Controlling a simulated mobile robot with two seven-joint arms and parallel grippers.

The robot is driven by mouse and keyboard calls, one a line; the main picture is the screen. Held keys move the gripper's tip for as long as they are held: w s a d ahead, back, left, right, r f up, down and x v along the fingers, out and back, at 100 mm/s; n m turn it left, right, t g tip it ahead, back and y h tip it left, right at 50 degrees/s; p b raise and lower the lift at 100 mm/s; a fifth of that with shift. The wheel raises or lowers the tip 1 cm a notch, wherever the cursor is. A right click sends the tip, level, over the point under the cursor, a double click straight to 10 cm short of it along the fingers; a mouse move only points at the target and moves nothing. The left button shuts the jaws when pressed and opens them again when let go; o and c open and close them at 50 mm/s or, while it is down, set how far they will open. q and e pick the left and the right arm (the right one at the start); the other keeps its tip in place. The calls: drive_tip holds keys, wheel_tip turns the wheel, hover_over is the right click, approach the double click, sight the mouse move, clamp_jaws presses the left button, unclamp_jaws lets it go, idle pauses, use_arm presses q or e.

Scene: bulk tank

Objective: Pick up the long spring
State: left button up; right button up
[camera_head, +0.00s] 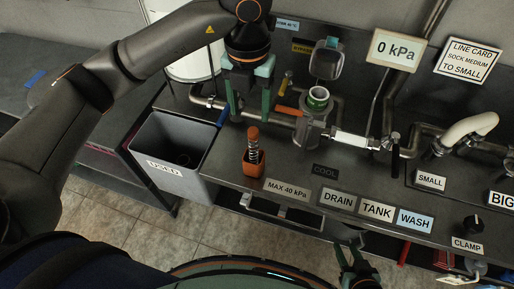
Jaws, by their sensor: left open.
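The long spring (254,143) stands upright on the counter, with an orange cap on top and its lower end in an orange block (253,164). Its coils show between cap and block. My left gripper (249,116) hangs fingers-down above and behind the spring, open and empty. Its two green fingers are apart, and it does not appear to touch the spring. My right gripper (350,250) is low at the bottom edge, in front of the counter and far from the spring. Its fingers look apart with nothing between them.
A grey bin (172,146) labelled USED stands left of the spring. A metal filter housing (314,118) with a green-rimmed opening and an orange-handled valve are right of the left gripper. Pipes (360,142) run along the back. The counter front carries label plates (337,199).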

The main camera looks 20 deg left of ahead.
sight(254, 141)
use_arm(q)
wheel_tip(254, 141, down, 6)
drive_tip(key=shift+s+f+p, duration=0.1)
drive_tip(key=shift+f+p, duration=0.1)
drive_tip(key=shift+p, duration=0.1)
drive_tip(key=f, duration=0.2)
drive_tip(key=f+p, duration=0.1)
drive_tip(key=f, duration=0.1)
drive_tip(key=shift+d+f, duration=0.1)
drive_tip(key=shift+d, duration=0.2)
drive_tip(key=shift+f, duration=0.6)
drive_tip(key=shift+c, duration=0.3)
clamp_jaws()
